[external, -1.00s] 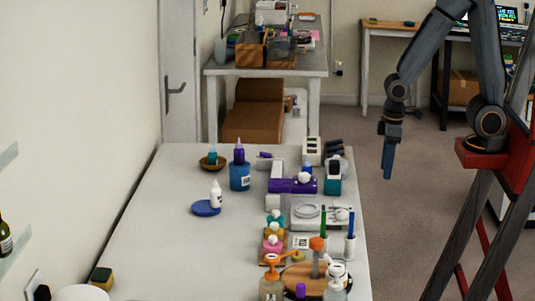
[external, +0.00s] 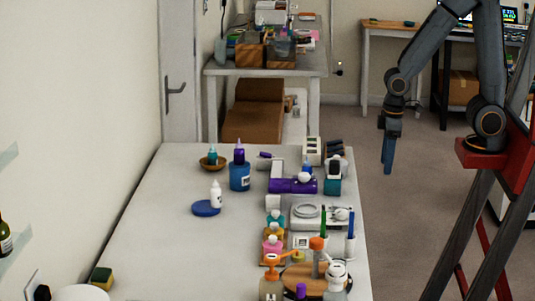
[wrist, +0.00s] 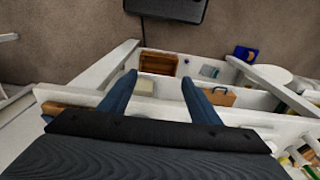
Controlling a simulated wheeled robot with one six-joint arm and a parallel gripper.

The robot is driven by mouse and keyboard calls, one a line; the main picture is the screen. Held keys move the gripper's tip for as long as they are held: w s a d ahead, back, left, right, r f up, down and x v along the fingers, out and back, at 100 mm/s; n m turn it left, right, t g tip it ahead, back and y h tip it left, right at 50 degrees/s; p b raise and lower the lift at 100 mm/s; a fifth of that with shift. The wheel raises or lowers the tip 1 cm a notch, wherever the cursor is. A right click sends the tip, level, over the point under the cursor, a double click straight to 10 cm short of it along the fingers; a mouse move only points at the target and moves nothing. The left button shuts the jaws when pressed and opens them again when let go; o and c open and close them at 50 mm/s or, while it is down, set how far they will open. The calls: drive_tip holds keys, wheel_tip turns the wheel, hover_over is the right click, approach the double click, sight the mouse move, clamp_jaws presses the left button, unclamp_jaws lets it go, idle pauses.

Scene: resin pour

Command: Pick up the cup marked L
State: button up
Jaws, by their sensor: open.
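I cannot read an L on any cup in either view. A blue cup (external: 240,182) with a white label stands on the near table, with a purple-capped bottle in or directly behind it; the mark on its label is too small to read. My gripper (external: 387,168) hangs pointing down to the right of the table, well apart from the blue cup. In the wrist view my gripper (wrist: 158,80) has its two blue fingers spread with nothing held between them.
The table (external: 150,235) holds a blue lid-like disc (external: 206,209), a brown bowl (external: 212,164), and crowded bottles and dispensers at its right side. A back table (external: 222,70) carries boxes. The wrist view shows white shelving with a brown box (wrist: 158,63).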

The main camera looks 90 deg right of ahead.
wheel_tip(320, 180, up, 12)
drive_tip(key=w+a+r+n, duration=0.2)
drive_tip(key=w+a, duration=0.7)
drive_tip(key=w, duration=0.1)
drive_tip(key=n+t+y+b, duration=0.1)
drive_tip(key=n+t+y, duration=0.15)
drive_tip(key=n, duration=0.45)
hover_over(338, 259)
drive_tip(key=s, duration=0.2)
wheel_tip(338, 259, down, 2)
drive_tip(key=shift+y, duration=0.35)
drive_tip(key=shift+s+d+f+p+x, duration=0.15)
drive_tip(key=shift+s+d+p+x, duration=0.2)
drive_tip(key=shift+x, duration=1.75)
drive_tip(key=shift+s+d+f+p+x, duration=0.15)
drive_tip(key=shift+p+x, duration=0.35)
drive_tip(key=shift+x, duration=1.6)
drive_tip(key=shift+s+d+f+p+x, duration=0.15)
drive_tip(key=shift+d+p+x, duration=0.2)
drive_tip(key=shift+x, duration=1.7)
drive_tip(key=shift+a, duration=0.1)
drive_tip(key=shift+c, duration=0.4)
